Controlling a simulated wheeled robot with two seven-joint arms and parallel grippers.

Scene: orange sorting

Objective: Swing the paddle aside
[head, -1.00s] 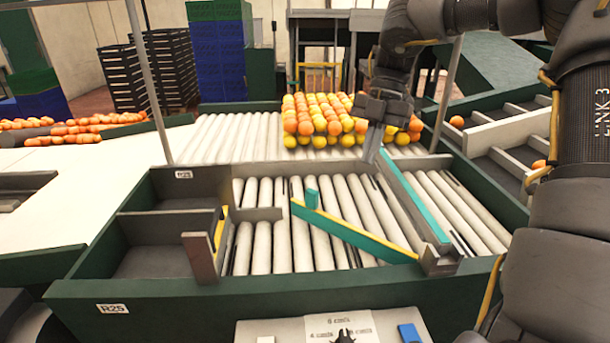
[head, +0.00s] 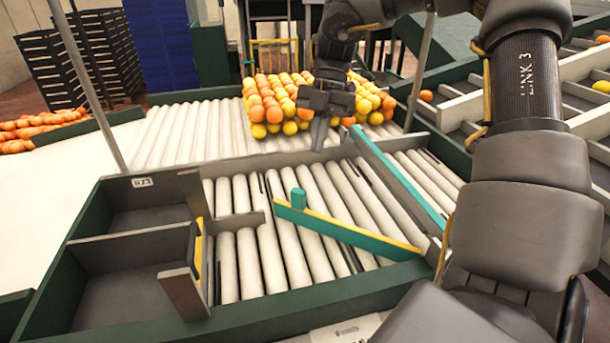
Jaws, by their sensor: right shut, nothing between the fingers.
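The paddle (head: 345,229) is a teal bar with a yellow top edge. It lies diagonally across the roller bed, its free end toward the left and its other end at the right near the front wall. A teal upright knob (head: 298,198) stands near its free end. My right gripper (head: 318,146) is shut and empty, pointing down near the back wall of the bed. It is beyond the paddle and apart from it, in front of the fruit pile in the picture. My left gripper is not in view.
A teal-topped rail (head: 400,178) runs along the right of the rollers (head: 320,190). Dark grey bins (head: 125,240) stand at the left. Oranges and yellow fruit (head: 290,105) are massed behind the bed. Divided trays (head: 500,105) stand at the right.

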